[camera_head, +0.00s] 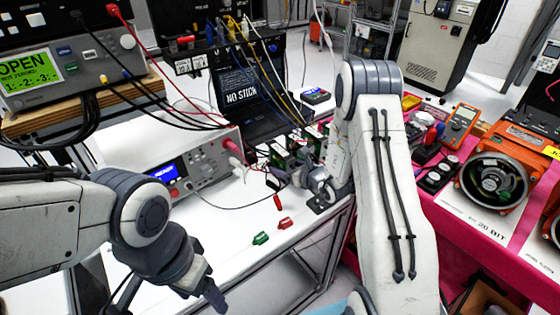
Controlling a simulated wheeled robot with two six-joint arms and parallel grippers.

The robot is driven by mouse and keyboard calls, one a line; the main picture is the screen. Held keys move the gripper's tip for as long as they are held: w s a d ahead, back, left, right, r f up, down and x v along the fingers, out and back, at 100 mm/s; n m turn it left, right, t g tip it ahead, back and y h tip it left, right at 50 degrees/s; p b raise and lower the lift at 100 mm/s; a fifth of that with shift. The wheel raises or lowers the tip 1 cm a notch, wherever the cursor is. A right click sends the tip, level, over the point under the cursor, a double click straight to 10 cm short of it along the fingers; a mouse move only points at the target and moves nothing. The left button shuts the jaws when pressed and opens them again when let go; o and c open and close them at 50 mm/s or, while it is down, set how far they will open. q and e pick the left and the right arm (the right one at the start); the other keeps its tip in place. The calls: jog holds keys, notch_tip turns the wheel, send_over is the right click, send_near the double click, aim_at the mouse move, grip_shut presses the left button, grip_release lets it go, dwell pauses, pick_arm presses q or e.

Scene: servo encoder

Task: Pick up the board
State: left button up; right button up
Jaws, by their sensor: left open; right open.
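A green board (281,156) with dark and white parts is among the wired items on the white bench, just left of my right arm. Part of this cluster is hidden by the arm. My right gripper (311,181) is low over the bench, close beside the cluster on its near side. It is open, and I cannot tell whether it touches the board. My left gripper (203,288) is open and empty in front of the bench, pointing down, well away from the board.
A bench instrument (195,160) with a blue screen stands left, a laptop (248,95) behind. Loose cables hang around the board. An orange motor unit (497,180) is on the right table.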

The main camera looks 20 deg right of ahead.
grip_shut()
jog(key=shift+r, duration=0.15)
notch_tip(320, 180, up, 10)
jog(key=shift+f+b, duration=0.1)
jog(key=shift+b, duration=0.25)
